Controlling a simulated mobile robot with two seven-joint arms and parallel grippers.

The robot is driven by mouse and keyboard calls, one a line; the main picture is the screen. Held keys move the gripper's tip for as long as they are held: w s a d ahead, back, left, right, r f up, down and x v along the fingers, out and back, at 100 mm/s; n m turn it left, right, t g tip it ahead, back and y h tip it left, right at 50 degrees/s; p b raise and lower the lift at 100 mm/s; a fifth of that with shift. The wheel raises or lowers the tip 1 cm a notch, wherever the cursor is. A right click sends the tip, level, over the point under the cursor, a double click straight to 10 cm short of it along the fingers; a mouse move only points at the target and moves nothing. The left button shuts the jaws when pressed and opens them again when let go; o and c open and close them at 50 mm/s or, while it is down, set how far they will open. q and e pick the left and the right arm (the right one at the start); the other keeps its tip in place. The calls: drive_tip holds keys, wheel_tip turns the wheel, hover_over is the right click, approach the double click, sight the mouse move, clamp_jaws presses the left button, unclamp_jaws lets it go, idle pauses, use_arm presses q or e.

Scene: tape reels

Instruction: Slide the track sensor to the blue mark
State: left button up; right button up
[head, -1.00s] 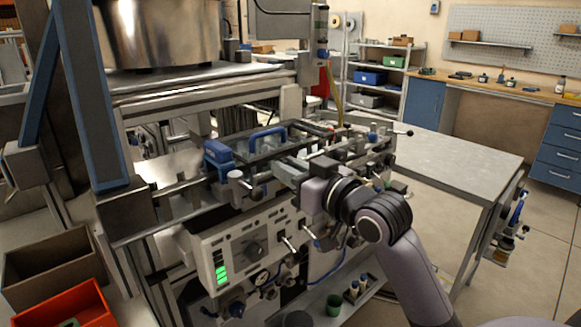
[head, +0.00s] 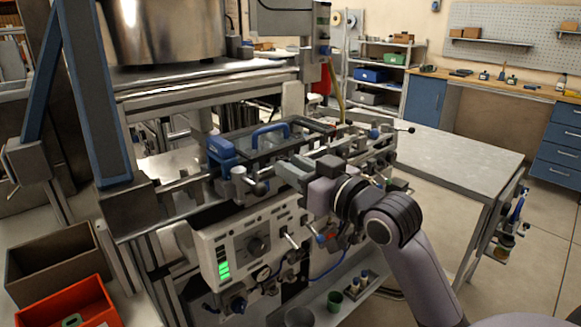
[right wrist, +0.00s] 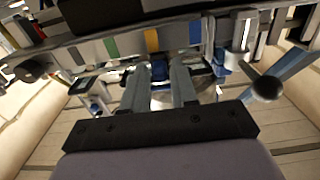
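A rail with green (right wrist: 111,47), yellow (right wrist: 151,39) and blue (right wrist: 195,32) marks runs across the top of the right wrist view. The blue mark is the rightmost of these. My right gripper (right wrist: 168,68) points at the rail, its two fingers parallel with a gap between them, just below the yellow and blue marks. It also shows in the head view (head: 284,172), in front of the machine's front rail. A small blue-and-dark part (right wrist: 219,66) sits right of the fingers; I cannot tell whether it is the track sensor. My left gripper is not in view.
A lever with a dark ball knob (right wrist: 266,88) sticks out right of my fingers. Below the rail is a control panel (head: 258,245) with knobs. An orange bin (head: 75,308) and a brown bin (head: 50,262) stand at left. A grey table (head: 450,150) is mostly clear.

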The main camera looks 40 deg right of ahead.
drive_tip(key=shift+s+d+p, duration=0.2)
drive_tip(key=shift+s+p, duration=1.2)
drive_tip(key=shift+s, duration=1.5)
